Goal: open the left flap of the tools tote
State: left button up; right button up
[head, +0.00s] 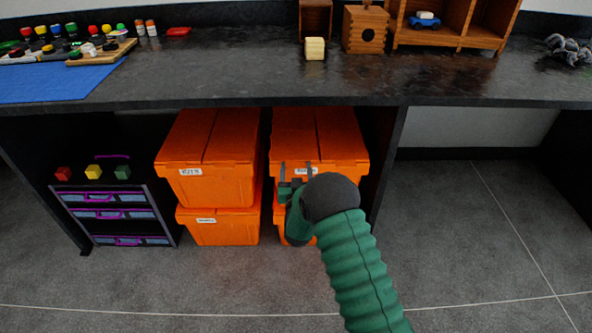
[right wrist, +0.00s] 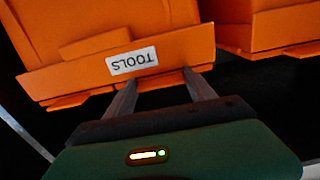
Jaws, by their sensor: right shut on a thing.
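The tools tote is the upper right orange tote (head: 350,166) under the bench. Its white label reads TOOLS, upside down, in the right wrist view (right wrist: 132,61). Its lid has two flaps, and the left flap (head: 292,130) lies flat and closed beside the right flap (head: 338,130). My right gripper (head: 296,172) is at the tote's front edge on the left half, beside the label. In the right wrist view its fingers (right wrist: 161,86) are shut on the orange front lip of the left flap. My left gripper is not in view.
Another orange tote (head: 205,160) stands close on the left, with more totes below. A small drawer unit (head: 118,212) is further left. The dark bench top (head: 230,75) overhangs the totes, and a bench panel (head: 388,160) stands at right. Floor in front is clear.

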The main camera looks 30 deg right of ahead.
grip_shut()
jog(key=shift+r, duration=0.1)
jog(key=r+n+p, duration=0.1)
jog(key=n+p, duration=0.1)
jog(key=shift+a+r+p, duration=0.15)
jog(key=shift+r+p, duration=0.15)
jog(key=r+n+p, duration=0.1)
jog(key=n+p, duration=0.1)
jog(key=r+n+p, duration=0.1)
jog(key=shift+w+a+r+n+p, duration=0.3)
jog(key=shift+a+p, duration=0.05)
jog(key=shift+a, duration=0.05)
jog(key=w+a+r+n+p, duration=0.3)
jog(key=a+n+p, duration=0.3)
jog(key=n, duration=0.7)
jog(key=shift+w+a+r+n, duration=0.25)
jog(key=shift+w+a+n, duration=0.05)
jog(key=shift+w+a, duration=0.45)
